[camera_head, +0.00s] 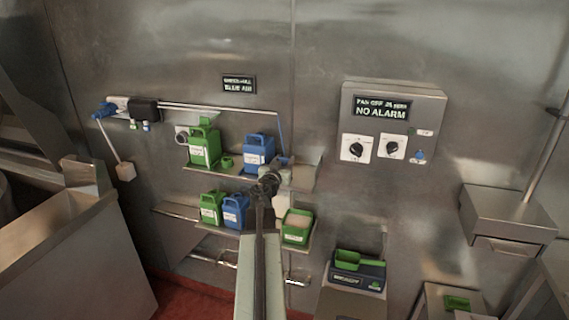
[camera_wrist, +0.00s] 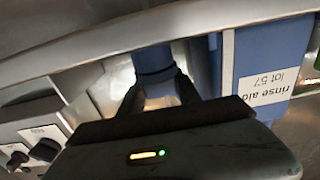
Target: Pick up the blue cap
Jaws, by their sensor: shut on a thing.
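The blue cap (camera_wrist: 152,68) shows in the wrist view as a rounded blue piece between the two dark fingers of my gripper (camera_wrist: 156,88). The fingers are shut on it, and its lower part is partly hidden by them. In the head view my gripper (camera_head: 281,164) is at the right part of the upper shelf, just right of the blue jug (camera_head: 258,153). The arm hides most of the cap there. The jug, labelled rinse aid, also stands close beside the gripper in the wrist view (camera_wrist: 230,62).
The upper shelf (camera_head: 205,171) also holds a green jug (camera_head: 205,147) and a small green cap (camera_head: 227,162). A control box (camera_head: 391,125) is on the wall at right.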

